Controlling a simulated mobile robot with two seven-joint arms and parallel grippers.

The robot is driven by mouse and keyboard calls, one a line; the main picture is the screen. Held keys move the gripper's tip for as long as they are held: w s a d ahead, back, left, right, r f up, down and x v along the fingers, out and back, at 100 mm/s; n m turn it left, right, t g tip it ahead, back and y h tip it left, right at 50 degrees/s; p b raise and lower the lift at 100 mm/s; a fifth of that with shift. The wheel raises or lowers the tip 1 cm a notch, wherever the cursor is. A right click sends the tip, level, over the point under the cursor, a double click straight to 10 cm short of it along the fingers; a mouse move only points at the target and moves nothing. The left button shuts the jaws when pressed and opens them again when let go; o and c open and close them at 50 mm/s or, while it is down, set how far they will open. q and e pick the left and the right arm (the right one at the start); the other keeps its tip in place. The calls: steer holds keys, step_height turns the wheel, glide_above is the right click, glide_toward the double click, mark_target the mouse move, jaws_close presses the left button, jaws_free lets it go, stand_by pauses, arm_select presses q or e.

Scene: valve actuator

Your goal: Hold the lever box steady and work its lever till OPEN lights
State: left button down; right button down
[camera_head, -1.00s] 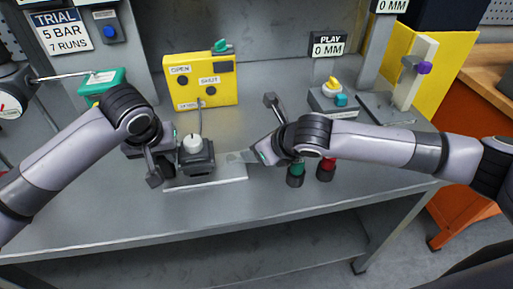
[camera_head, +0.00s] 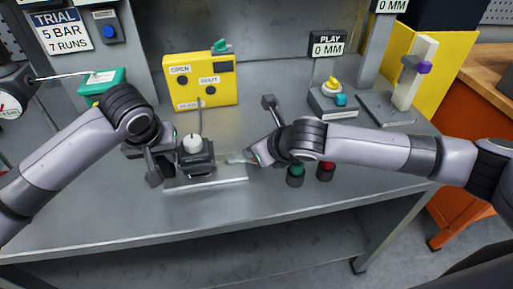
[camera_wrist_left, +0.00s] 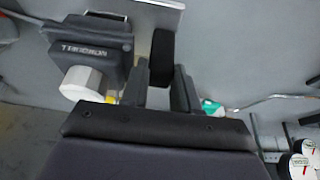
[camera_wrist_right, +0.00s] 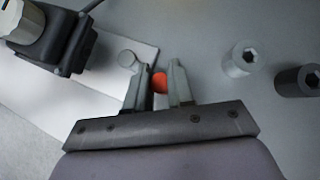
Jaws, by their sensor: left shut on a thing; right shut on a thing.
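In the left wrist view the box (camera_wrist_left: 92,45) is upper left. My left gripper (camera_wrist_left: 167,75) is shut on a black block (camera_wrist_left: 162,52) beside the box; whether they join is unclear. My right gripper (camera_wrist_right: 159,88), right of the box, is shut on an orange-red tip (camera_wrist_right: 159,82), apparently the lever's end; the fingers hide most of it. The yellow panel (camera_head: 218,93) bears OPEN (camera_head: 180,69) and SHUT (camera_head: 209,80) labels; neither lamp looks lit.
A green (camera_head: 296,174) and a red (camera_head: 326,170) capped post stand close under my right wrist. A small switch box (camera_head: 333,101) stands behind. A gauge (camera_head: 12,103) and a green block (camera_head: 102,82) are at left.

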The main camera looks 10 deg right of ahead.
mark_target(248, 161)
steer(key=s+m+h, duration=0.1)
steer(key=m, duration=0.1)
steer(key=s+a+m+t+h, duration=0.1)
steer(key=shift+a+m+h, duration=0.1)
steer(key=shift+m+h, duration=0.3)
steer(key=m+h, duration=0.1)
steer(key=s+a+m+h, duration=0.1)
steer(key=m, duration=0.1)
steer(key=shift+s+a+m+h, duration=0.2)
steer(key=shift+m+h, duration=0.1)
steer(key=shift+h, duration=0.1)
steer(key=m+h, duration=0.1)
steer(key=a+m+h, duration=0.1)
steer(key=m, duration=0.1)
steer(key=shift+s+a+m+g+h, duration=0.3)
steer(key=shift+s, duration=0.1)
steer(key=shift+s+a+m+g+h, duration=0.1)
steer(key=shift+a+m+g+h, duration=0.4)
steer(key=shift+m, duration=0.3)
steer(key=shift+s+a+m+g+h, duration=0.1)
steer(key=shift+a+m+g+h, duration=0.2)
steer(key=shift+m+h, duration=0.4)
steer(key=c, duration=1)
jaws_free()
steer(key=shift+w+d, duration=0.1)
steer(key=shift+d, duration=0.05)
